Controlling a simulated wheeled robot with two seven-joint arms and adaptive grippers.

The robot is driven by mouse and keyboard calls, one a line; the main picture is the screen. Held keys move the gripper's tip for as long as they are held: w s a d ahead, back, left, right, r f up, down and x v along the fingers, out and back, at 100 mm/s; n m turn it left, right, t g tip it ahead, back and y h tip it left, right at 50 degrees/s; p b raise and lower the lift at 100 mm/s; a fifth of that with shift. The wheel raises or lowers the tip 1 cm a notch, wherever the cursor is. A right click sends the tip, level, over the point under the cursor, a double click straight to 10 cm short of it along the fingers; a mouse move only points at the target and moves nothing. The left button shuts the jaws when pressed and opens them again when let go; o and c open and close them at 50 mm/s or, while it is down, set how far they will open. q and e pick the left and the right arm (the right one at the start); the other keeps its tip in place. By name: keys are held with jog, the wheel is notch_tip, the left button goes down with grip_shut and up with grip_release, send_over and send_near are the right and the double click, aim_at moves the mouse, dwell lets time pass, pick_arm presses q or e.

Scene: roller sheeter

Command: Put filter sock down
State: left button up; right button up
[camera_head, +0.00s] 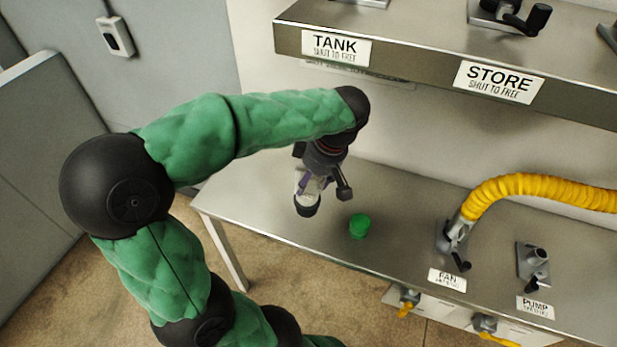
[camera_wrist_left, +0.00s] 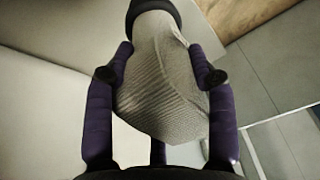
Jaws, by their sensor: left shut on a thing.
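The filter sock (camera_wrist_left: 160,85) is a pale ribbed mesh piece with a black collar at one end. My left gripper (camera_wrist_left: 160,78) has its purple fingers on both sides of the sock and is shut on it. In the head view my left gripper (camera_head: 318,180) hangs over the left part of the steel bench, and the sock (camera_head: 306,196) shows beneath it with its black end downward. I cannot tell for sure whether that end touches the bench. My right gripper is not in view.
A green cap-like object (camera_head: 359,226) stands on the steel bench (camera_head: 270,205), just right of the sock. A yellow hose (camera_head: 530,190) runs from the FAN fitting (camera_head: 455,236). A PUMP fitting (camera_head: 533,264) stands farther right. A steel shelf (camera_head: 420,65) labelled TANK and STORE overhangs the back.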

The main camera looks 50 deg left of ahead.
pick_arm(q)
jog(key=w+a+f+b, duration=0.4)
jog(key=w+a+f, duration=0.3)
jog(key=f, duration=0.5)
jog(key=shift+w+a+f+b, duration=0.15)
jog(key=shift+w+a+b, duration=0.15)
jog(key=shift+a, duration=1.05)
jog(key=shift+f, duration=0.15)
jog(key=o, duration=1.4)
jog(key=shift+p+v, duration=1.2)
jog(key=shift+v, duration=2.7)
jog(key=shift+s, duration=0.1)
